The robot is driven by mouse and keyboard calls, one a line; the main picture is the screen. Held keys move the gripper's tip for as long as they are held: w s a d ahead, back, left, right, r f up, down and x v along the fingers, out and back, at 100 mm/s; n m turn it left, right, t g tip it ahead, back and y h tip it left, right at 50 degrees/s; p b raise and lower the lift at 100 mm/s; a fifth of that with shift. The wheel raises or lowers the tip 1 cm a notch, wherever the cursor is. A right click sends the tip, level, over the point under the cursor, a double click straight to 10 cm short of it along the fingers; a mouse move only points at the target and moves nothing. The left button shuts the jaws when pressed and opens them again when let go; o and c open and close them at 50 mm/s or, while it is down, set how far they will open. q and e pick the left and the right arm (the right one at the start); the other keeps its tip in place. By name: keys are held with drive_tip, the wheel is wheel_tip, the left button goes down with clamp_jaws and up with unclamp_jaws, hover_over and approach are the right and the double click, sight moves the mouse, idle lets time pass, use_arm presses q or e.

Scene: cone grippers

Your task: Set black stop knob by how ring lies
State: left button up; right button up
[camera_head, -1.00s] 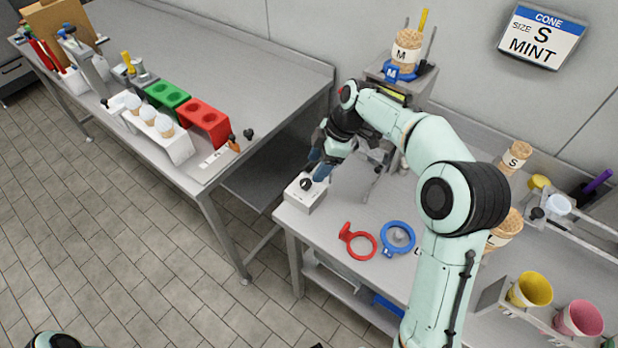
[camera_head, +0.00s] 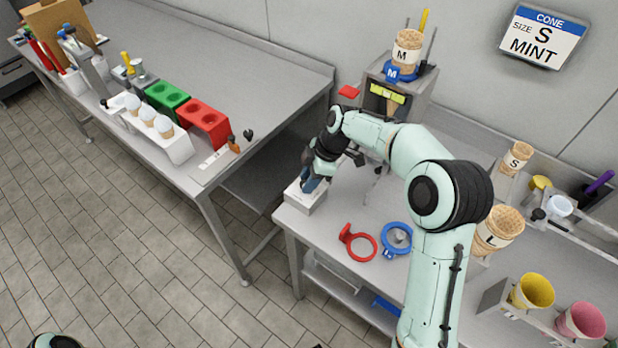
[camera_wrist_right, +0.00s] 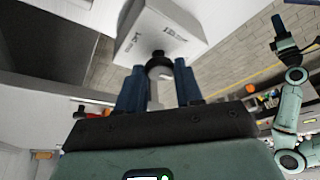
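A white box (camera_head: 307,204) stands at the front left corner of the right table. Its black knob (camera_wrist_right: 158,56) shows in the right wrist view; in the head view my right gripper (camera_head: 308,186) hides it. In the wrist view my right gripper (camera_wrist_right: 158,72) is open, its blue fingers on either side of the knob; contact cannot be told. A red ring (camera_head: 374,248) with a tab lies flat on the table. A blue ring (camera_head: 384,232) lies beside it, around a grey piece. My left arm shows in the wrist view, its dark end (camera_wrist_right: 287,42) too small to read.
A dispenser (camera_head: 375,98) with a blue M ring (camera_head: 392,74) stands behind my right arm. A wall sign (camera_head: 543,36) reads CONE SIZE S MINT. Cone stacks and cups stand at right. The left table (camera_head: 240,85) holds red and green holders.

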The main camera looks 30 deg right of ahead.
drive_tip(key=shift+s+f+m+t+b, duration=0.1)
drive_tip(key=shift+m+t+b, duration=0.5)
drive_tip(key=shift+m+b, duration=0.55)
drive_tip(key=m+h+b, duration=0.1)
drive_tip(key=m, duration=0.2)
drive_tip(key=shift+s+a+t, duration=0.1)
drive_tip(key=shift+a+t, duration=0.05)
drive_tip(key=shift+t, duration=0.15)
drive_tip(key=m+h, duration=0.1)
drive_tip(key=m, duration=0.2)
drive_tip(key=shift+a+m+t+b, duration=0.1)
drive_tip(key=shift+m+t+b, duration=0.15)
drive_tip(key=shift+t+b, duration=0.05)
drive_tip(key=m, duration=0.2)
drive_tip(key=m+h, duration=0.1)
drive_tip(key=shift+a+m+t+h+b, duration=0.15)
drive_tip(key=shift+m+t+h+b, duration=0.15)
drive_tip(key=shift+m, duration=0.1)
drive_tip(key=m+h+b, duration=0.1)
drive_tip(key=m, duration=0.2)
drive_tip(key=shift+a+m, duration=0.1)
drive_tip(key=shift+m, duration=0.3)
use_arm(q)
wheel_tip(320, 180, down, 7)
drive_tip(key=s+b, duration=0.1)
drive_tip(key=s, duration=0.1)
use_arm(e)
drive_tip(key=shift+m+h, duration=0.5)
drive_tip(key=shift+m, duration=0.2)
